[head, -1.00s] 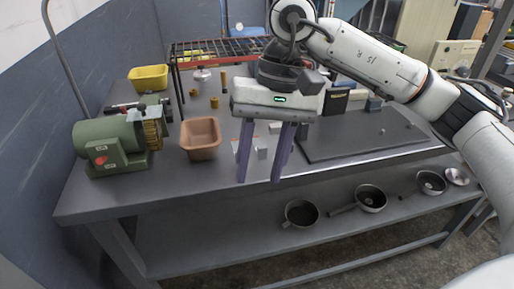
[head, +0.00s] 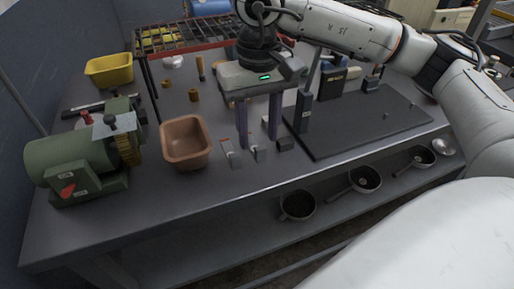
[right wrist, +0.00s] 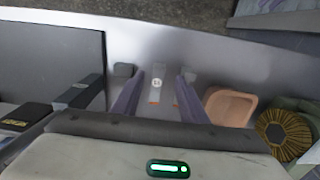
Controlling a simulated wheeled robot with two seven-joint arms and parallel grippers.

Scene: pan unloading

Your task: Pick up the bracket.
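Several small grey metal pieces lie on the bench beside the tan bin. An angled one (head: 258,153), which looks like the bracket, is just in front of my right gripper (head: 258,143). In the right wrist view this piece (right wrist: 158,86) shows between the fingers, with a round mark on it. A similar upright piece (head: 231,158) lies to its left, partly behind a finger in the right wrist view. My right gripper is open and empty, fingers pointing down; I cannot tell its exact height above the bench. My left gripper is not in view.
The tan bin (head: 185,142) stands left of the pieces, with a green grinder (head: 70,163) beyond it. A dark block (head: 285,144) sits by the right finger. A dark mat (head: 370,125) lies right. Pans (head: 297,205) stand on the lower shelf.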

